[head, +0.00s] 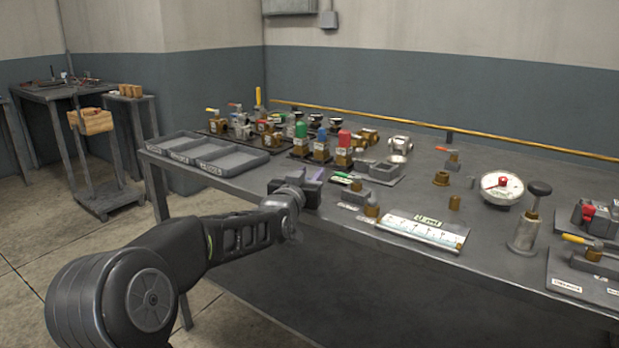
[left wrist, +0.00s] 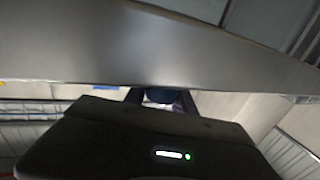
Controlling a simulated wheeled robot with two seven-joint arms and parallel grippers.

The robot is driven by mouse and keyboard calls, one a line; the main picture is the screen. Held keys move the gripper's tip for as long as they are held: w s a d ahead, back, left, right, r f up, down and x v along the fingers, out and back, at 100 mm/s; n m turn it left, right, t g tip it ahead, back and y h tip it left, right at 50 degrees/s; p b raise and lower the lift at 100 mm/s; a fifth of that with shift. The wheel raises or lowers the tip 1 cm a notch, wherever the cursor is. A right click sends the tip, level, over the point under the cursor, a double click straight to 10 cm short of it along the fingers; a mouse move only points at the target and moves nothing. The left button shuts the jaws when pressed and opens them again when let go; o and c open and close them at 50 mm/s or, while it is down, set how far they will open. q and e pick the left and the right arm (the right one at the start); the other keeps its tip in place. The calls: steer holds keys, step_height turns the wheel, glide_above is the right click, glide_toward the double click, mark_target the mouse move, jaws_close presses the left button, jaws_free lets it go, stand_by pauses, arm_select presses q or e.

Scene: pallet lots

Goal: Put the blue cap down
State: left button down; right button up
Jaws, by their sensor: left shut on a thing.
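My left gripper (head: 306,183) is at the near edge of the workbench, in front of the standing parts. In the left wrist view its two dark fingers (left wrist: 160,99) are shut on a dark blue cap (left wrist: 160,95), which is only partly visible above the gripper body. In the head view I cannot make out the held cap; the gripper hides it. My right gripper is not in view.
Grey trays (head: 207,152) lie left of the gripper. Behind it stand several brass fittings with coloured caps, one of them blue (head: 321,134). To the right are a ruled plate (head: 420,232), a dial gauge (head: 501,187) and a hand plunger (head: 527,225).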

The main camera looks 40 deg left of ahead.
arm_select(q)
steer(key=shift+f+b, duration=0.15)
steer(key=shift+b, duration=0.15)
steer(key=c, duration=1)
jaws_free()
steer(key=shift+c, duration=0.2)
steer(key=shift+r, duration=0.2)
steer(key=shift+s+r+p, duration=0.1)
steer(key=shift+p, duration=0.25)
steer(key=v, duration=1.2)
